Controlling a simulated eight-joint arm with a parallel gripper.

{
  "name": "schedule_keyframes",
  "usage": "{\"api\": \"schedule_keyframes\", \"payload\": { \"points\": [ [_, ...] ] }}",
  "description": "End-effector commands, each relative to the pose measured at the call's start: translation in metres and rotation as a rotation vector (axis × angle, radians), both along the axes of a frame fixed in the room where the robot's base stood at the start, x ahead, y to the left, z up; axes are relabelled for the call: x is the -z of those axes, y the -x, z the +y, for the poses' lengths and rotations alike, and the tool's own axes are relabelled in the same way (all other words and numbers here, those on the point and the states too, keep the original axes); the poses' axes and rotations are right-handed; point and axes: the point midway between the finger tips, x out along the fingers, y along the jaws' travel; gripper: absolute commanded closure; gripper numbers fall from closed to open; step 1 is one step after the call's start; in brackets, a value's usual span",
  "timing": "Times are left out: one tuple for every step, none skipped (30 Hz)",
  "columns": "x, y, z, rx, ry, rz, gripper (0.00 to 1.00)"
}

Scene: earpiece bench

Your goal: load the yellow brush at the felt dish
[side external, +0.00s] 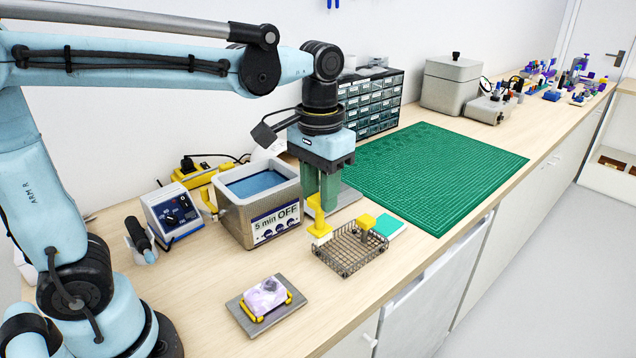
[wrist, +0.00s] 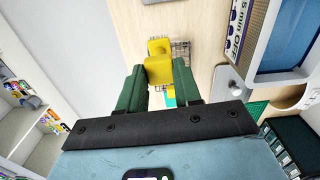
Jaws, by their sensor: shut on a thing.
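The yellow brush (side external: 319,229) is upright between the green fingers of my gripper (side external: 326,190), with a pale lower end close to the left corner of a wire basket. I cannot tell whether that end touches the basket or bench. In the wrist view the brush (wrist: 159,70) shows as a yellow block between the two fingertips (wrist: 158,66), which are shut on it. A small white square dish with a teal top (side external: 389,226), which looks like the felt dish, lies on the bench to the right, behind the basket. The brush is apart from it.
The wire basket (side external: 350,250) has another yellow-topped piece (side external: 366,222) at its back. A metal bath (side external: 257,205) marked "5 min OFF" stands left of my gripper. A grey plate (side external: 246,315) carries a pale block in front. The green mat (side external: 440,175) is clear.

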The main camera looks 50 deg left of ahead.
Motion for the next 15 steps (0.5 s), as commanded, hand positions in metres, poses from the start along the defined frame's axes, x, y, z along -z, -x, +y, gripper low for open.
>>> {"api": "schedule_keyframes", "payload": {
  "points": [
    [0.0, 0.0, 0.0, 0.0, 0.0, 0.0, 0.97],
    [0.0, 0.0, 0.0, 0.0, 0.0, 0.0, 0.97],
    [0.0, 0.0, 0.0, 0.0, 0.0, 0.0, 0.97],
    [0.0, 0.0, 0.0, 0.0, 0.0, 0.0, 0.97],
    [0.0, 0.0, 0.0, 0.0, 0.0, 0.0, 0.97],
    [0.0, 0.0, 0.0, 0.0, 0.0, 0.0, 0.97],
    [0.0, 0.0, 0.0, 0.0, 0.0, 0.0, 0.97],
    [0.0, -0.0001, 0.0, 0.0, 0.0, 0.0, 0.97],
    [0.0, 0.0, 0.0, 0.0, 0.0, 0.0, 0.97],
    [0.0, 0.0, 0.0, 0.0, 0.0, 0.0, 0.97],
    [0.0, -0.0001, 0.0, 0.0, 0.0, 0.0, 0.97],
    [-0.0001, -0.0006, 0.0, 0.0, 0.0, 0.0, 0.97],
    [-0.0004, -0.0014, 0.0, 0.0, 0.0, 0.0, 0.97],
    [-0.0008, -0.0028, 0.0, 0.0, 0.0, 0.0, 0.97],
    [-0.0017, -0.0057, -0.0002, 0.0, 0.0, 0.0, 0.97]
  ]
}}
